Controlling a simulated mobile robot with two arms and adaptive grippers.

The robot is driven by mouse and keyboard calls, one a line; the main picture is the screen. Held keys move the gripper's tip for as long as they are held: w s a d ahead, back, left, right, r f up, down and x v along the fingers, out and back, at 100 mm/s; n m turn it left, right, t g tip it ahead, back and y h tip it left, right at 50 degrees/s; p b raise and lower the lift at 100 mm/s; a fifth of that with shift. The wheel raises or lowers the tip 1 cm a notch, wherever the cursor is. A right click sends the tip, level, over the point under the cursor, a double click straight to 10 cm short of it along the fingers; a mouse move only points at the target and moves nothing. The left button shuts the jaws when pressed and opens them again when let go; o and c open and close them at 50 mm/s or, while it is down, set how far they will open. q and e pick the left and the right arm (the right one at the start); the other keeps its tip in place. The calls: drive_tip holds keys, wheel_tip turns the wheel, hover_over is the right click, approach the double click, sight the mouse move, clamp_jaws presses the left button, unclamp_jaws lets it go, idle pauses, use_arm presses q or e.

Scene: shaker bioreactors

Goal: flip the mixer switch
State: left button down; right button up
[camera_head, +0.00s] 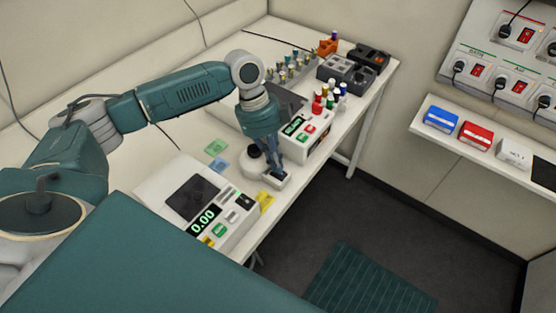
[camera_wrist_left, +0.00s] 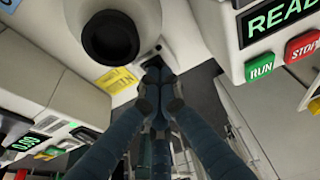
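The mixer is a small white device with a black round cup on top. It stands near the table's front edge in the head view (camera_head: 254,166), and its cup fills the upper middle of the left wrist view (camera_wrist_left: 110,38). My left gripper (camera_head: 278,172) points down at the front part of the mixer, where a dark switch area (camera_wrist_left: 149,57) partly shows. In the left wrist view its fingertips (camera_wrist_left: 156,75) are together, right at that area, with nothing visible between them. They partly hide the switch; I cannot tell its position or whether they touch it. My right gripper is not in view.
A white device with a READY display and RUN and STOP buttons (camera_wrist_left: 262,67) stands close on the mixer's right. A balance reading 0.00 (camera_head: 203,221) stands on the other side. A yellow note (camera_head: 265,201) lies near the table edge. Racks and vials (camera_head: 290,70) stand farther back.

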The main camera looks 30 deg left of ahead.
use_arm(q)
drive_tip(key=shift+d, duration=0.15)
drive_tip(key=shift+s+d+r+p, duration=0.1)
drive_tip(key=shift+d+r+p, duration=0.05)
drive_tip(key=shift+d+p, duration=0.45)
drive_tip(key=shift+d, duration=0.1)
drive_tip(key=v, duration=1.2)
